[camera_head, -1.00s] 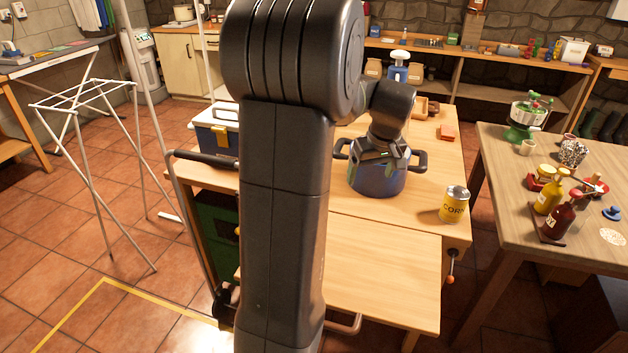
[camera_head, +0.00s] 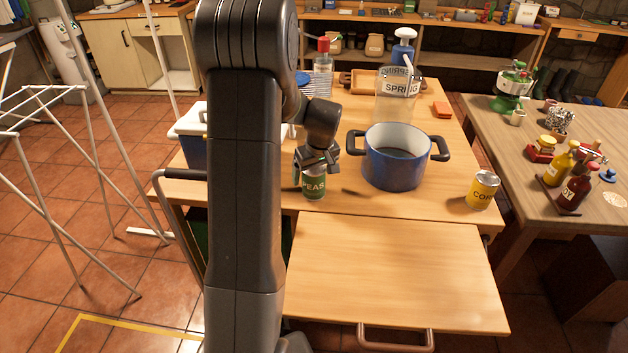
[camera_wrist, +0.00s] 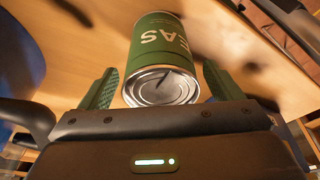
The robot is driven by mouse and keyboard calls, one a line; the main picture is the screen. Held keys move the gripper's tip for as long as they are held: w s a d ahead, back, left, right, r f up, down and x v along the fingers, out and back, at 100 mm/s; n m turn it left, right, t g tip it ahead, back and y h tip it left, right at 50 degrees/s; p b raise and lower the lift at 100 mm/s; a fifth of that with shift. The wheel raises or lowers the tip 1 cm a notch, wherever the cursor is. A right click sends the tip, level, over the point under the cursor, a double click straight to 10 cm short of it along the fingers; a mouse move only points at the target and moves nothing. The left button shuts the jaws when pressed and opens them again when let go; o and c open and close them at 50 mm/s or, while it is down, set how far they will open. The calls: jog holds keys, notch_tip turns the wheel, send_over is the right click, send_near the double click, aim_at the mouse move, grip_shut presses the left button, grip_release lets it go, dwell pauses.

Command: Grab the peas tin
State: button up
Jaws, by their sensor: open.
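The green peas tin (camera_head: 314,184) stands on the wooden cart top, left of the blue pot. My gripper (camera_head: 316,160) is right above it, fingers pointing down. In the wrist view the tin (camera_wrist: 160,55) shows its silver lid and white lettering between the two green fingers of my gripper (camera_wrist: 156,88). The fingers are open, with a gap on each side of the tin. The tin's upper part is partly hidden by the gripper in the head view.
The blue pot (camera_head: 395,160) stands close on the right of the tin. A yellow corn tin (camera_head: 483,190) is further right, near the edge. A clear spring-labelled container (camera_head: 398,92) stands behind the pot. The front board (camera_head: 395,270) is clear.

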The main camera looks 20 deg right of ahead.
jog(key=shift+f, duration=0.2)
jog(key=c, duration=1.3)
jog(key=shift+c, duration=0.2)
jog(key=shift+w+r, duration=0.1)
jog(key=shift+r, duration=0.05)
